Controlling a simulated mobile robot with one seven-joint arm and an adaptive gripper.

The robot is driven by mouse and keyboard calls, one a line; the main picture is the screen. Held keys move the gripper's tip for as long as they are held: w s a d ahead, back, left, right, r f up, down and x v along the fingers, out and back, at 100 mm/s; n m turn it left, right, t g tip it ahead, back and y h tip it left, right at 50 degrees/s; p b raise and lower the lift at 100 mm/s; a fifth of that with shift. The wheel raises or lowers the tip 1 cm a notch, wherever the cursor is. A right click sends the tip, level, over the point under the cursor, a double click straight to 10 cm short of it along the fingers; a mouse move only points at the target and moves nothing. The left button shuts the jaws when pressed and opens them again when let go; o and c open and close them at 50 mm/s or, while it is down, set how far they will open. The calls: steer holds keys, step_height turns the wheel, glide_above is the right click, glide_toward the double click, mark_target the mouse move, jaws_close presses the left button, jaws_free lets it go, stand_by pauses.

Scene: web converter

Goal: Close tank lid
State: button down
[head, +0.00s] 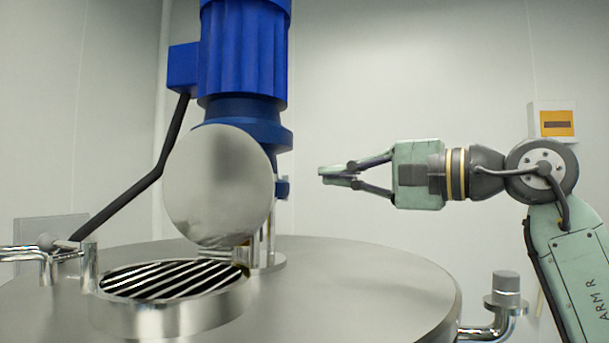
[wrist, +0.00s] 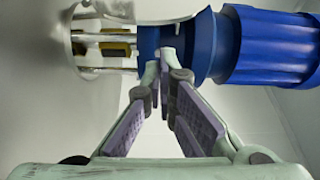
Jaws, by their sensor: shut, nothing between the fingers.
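The tank lid (head: 218,185) is a round shiny metal disc. It stands open, nearly upright, behind the round tank opening (head: 165,318), which has a raised metal rim and a barred grate inside. My gripper (head: 322,176) is to the right of the lid, at about its height, pointing left. It is shut and empty, with a clear gap to the lid in the head view. In the wrist view the gripper fingertips (wrist: 167,62) come together in front of the blue motor (wrist: 265,47). A part of the lid's edge may show at the top there; I cannot tell for sure.
The blue motor (head: 243,50) stands on the tank top (head: 350,275) behind the lid. A dark cable (head: 135,187) runs down to the left. Metal pipes stand at the left and a capped fitting (head: 506,290) at the right. The air above the tank's right side is free.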

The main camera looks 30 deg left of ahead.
steer(key=a+p, duration=0.2)
steer(key=a, duration=0.7)
steer(key=shift+w+p, duration=0.35)
steer(key=shift+w, duration=0.1)
steer(key=shift+s, duration=0.15)
